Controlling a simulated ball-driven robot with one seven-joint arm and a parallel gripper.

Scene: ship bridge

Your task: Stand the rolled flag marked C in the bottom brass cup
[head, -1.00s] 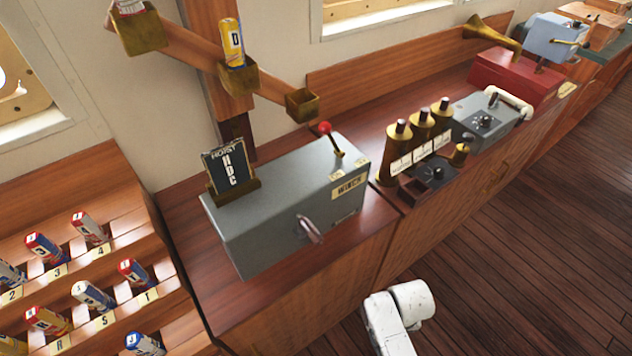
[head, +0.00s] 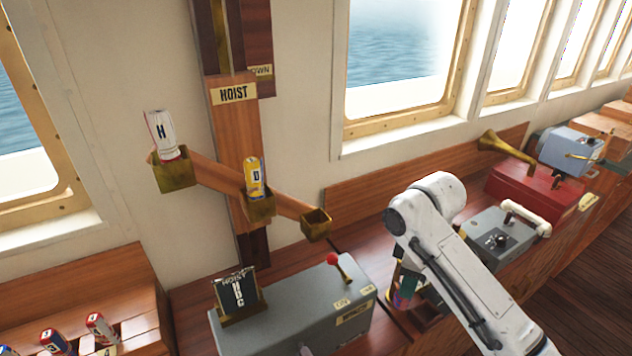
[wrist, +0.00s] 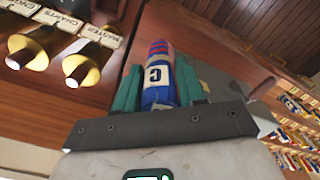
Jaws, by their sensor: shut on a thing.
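The rolled flag marked C (wrist: 157,76), blue with red and white bands, is held between the teal fingers of my gripper (wrist: 160,84) in the wrist view. My gripper is shut on it, with the C label facing the camera. The bottom brass cup (head: 316,224) is empty at the lower right end of the slanted hoist rail, to the left of my arm.
Flag H (head: 161,135) stands in the top cup (head: 175,174) and flag D (head: 254,177) in the middle cup (head: 261,207). Below is the grey winch box (head: 290,318) with a red-knobbed lever (head: 335,263) and a card holder. Brass speaking tubes (wrist: 35,46) are near my gripper.

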